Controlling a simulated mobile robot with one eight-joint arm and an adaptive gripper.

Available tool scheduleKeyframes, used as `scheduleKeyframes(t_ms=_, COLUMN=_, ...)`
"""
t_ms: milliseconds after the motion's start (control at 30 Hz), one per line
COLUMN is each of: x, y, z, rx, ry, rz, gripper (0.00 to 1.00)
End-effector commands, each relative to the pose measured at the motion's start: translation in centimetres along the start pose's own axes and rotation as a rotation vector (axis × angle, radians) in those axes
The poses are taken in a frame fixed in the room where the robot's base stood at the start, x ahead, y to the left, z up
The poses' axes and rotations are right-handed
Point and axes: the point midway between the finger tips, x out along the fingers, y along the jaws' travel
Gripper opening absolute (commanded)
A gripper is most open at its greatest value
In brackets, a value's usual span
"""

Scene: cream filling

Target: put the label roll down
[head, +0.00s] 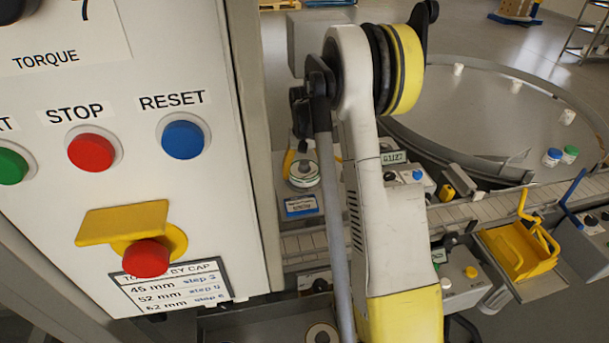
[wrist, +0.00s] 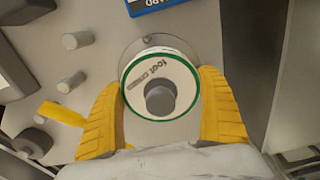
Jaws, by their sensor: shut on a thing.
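The label roll (wrist: 139,97) is white with a green edge and printed lettering, and it lies between the two yellow fingers of my gripper (wrist: 160,88) in the wrist view. My gripper is shut on its sides. A grey peg (wrist: 160,99) shows through the middle of the roll, over a clear round disc (wrist: 146,43). I cannot tell how far down the peg the roll sits. In the head view the roll (head: 303,181) shows small, left of my arm, with a yellow finger of my gripper (head: 288,161) beside it; my arm hides the rest.
A blue sign (head: 300,205) lies just in front of the roll. Several grey pegs, one here (wrist: 75,40), stand to the left in the wrist view. A control panel (head: 60,220) with buttons fills the head view's left; a conveyor (head: 470,212) runs right.

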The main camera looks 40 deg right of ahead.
Motion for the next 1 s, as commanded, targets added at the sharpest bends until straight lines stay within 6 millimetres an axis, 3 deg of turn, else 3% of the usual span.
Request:
scheduleKeyframes(t_ms=367, x=0.5, y=0.0, z=0.0, rx=0.000, ry=0.000, rz=0.000, gripper=0.50)
scheduleKeyframes(t_ms=400, x=0.5, y=0.0, z=0.0, rx=0.000, ry=0.000, rz=0.000, gripper=0.91)
scheduleKeyframes(t_ms=433, x=0.5, y=0.0, z=0.0, rx=0.000, ry=0.000, rz=0.000, gripper=1.00)
scheduleKeyframes(t_ms=767, x=-0.3, y=0.0, z=0.0, rx=0.000, ry=0.000, rz=0.000, gripper=1.00)
scheduleKeyframes(t_ms=1000, x=-5.1, y=0.0, z=0.1, rx=0.000, ry=0.000, rz=0.000, gripper=1.00)
